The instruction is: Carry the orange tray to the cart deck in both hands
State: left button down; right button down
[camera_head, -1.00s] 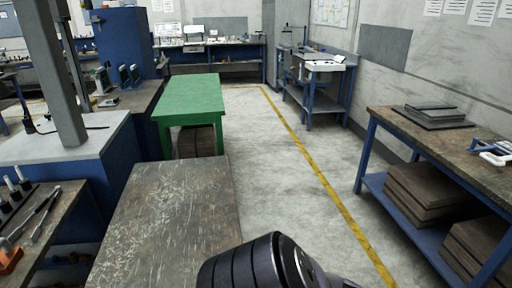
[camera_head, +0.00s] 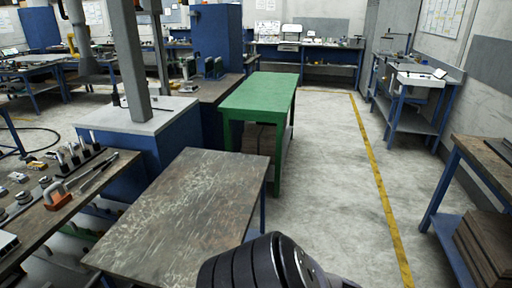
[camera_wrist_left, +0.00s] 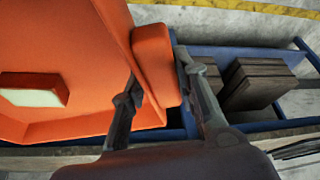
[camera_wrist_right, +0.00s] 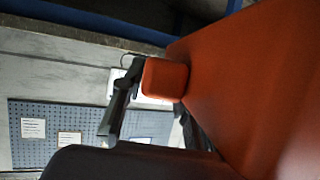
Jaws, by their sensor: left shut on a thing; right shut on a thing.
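The orange tray (camera_wrist_left: 75,50) fills the left of the left wrist view, and its orange wall (camera_wrist_right: 265,85) fills the right of the right wrist view. My left gripper (camera_wrist_left: 158,80) has its fingers on either side of an orange grip block at the tray's edge and is shut on it. My right gripper (camera_wrist_right: 158,100) is shut on a similar block (camera_wrist_right: 165,78) at another edge. A pale rectangle on an orange block (camera_wrist_left: 30,97) shows inside the tray. Neither the tray nor the grippers show in the head view. I cannot tell which surface is the cart deck.
A worn brown table (camera_head: 185,205) stands close ahead, with a green table (camera_head: 258,95) behind it. A tool bench (camera_head: 50,215) is at left. A blue-framed bench (camera_head: 470,160) is at right. Clear floor (camera_head: 325,190) with a yellow line lies between.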

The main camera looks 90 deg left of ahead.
aim_at(204, 186)
jog(key=i+j+u, duration=0.1)
jog(key=i+u, duration=0.45)
jog(key=u, duration=0.15)
jog(key=i+u, duration=0.35)
jog(key=i+j+u, duration=0.1)
jog(key=i+u, duration=0.4)
jog(key=u, duration=0.2)
jog(key=i+u, duration=0.6)
jog(key=i, duration=0.15)
jog(key=i+u, duration=0.3)
jog(key=i, duration=0.2)
jog(key=i+u, duration=0.45)
jog(key=u, duration=0.25)
jog(key=i+l+u, duration=0.1)
jog(key=i+u, duration=0.4)
jog(key=u, duration=0.2)
jog(key=i+u, duration=0.15)
jog(key=u, duration=0.2)
jog(key=i+u, duration=0.1)
jog(key=u, duration=0.95)
